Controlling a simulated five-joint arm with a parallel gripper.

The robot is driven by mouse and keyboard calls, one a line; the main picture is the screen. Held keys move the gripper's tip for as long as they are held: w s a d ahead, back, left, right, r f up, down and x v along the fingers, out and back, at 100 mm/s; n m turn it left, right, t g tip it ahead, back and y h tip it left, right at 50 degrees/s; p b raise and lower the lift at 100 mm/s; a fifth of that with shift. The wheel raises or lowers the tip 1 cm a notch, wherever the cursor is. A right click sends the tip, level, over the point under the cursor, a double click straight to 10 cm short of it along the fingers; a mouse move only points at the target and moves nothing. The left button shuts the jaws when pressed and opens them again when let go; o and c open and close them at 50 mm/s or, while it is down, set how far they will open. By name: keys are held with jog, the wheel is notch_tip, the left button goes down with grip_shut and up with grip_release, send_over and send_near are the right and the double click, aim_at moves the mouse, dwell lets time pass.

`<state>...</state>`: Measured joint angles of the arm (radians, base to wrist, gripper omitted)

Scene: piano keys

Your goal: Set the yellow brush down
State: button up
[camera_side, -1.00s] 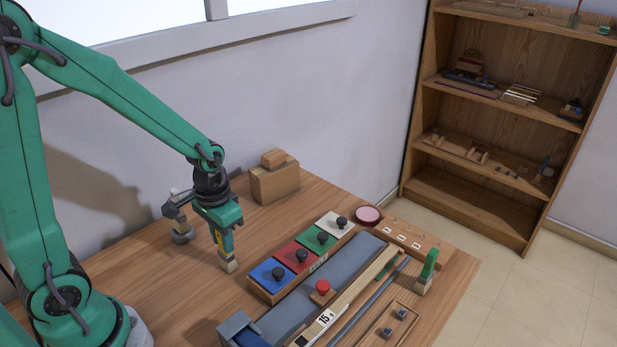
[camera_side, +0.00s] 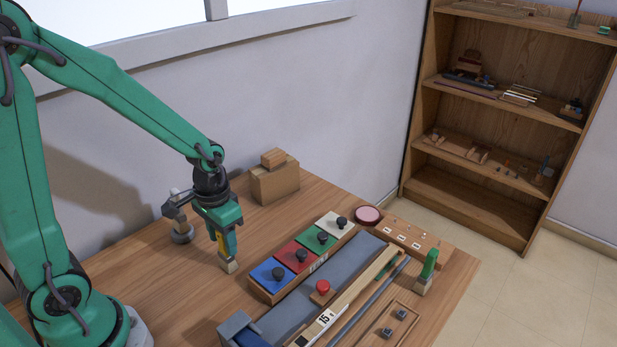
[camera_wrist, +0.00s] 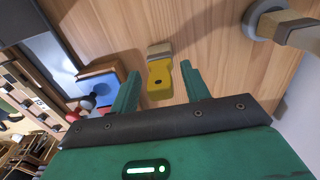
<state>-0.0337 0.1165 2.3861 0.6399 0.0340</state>
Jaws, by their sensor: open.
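The yellow brush (camera_wrist: 159,78) with pale bristles stands between the two green fingers of my gripper (camera_wrist: 158,88) in the wrist view, with a visible gap on each side. In the side view the brush (camera_side: 230,245) is upright, bristles down at the wooden table top, directly below my gripper (camera_side: 225,228). Its upper part is hidden by the gripper there. My gripper is open around the brush; whether one finger still touches it in the side view I cannot tell.
A row of coloured keys with black knobs (camera_side: 277,273) lies just right of the brush. A grey round-based stand (camera_side: 183,234) is close on the left. A wooden block (camera_side: 274,182) stands behind. Bare table (camera_side: 185,290) lies in front of the brush.

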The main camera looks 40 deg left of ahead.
notch_tip(320, 180, up, 12)
dwell(0.6)
dwell(0.6)
jog(key=s+d+r+t, duration=0.1)
jog(key=s+r+t, duration=0.4)
jog(key=s+r, duration=0.1)
jog(key=shift+s+t, duration=0.3)
jog(key=shift+s, duration=0.2)
dwell(1.3)
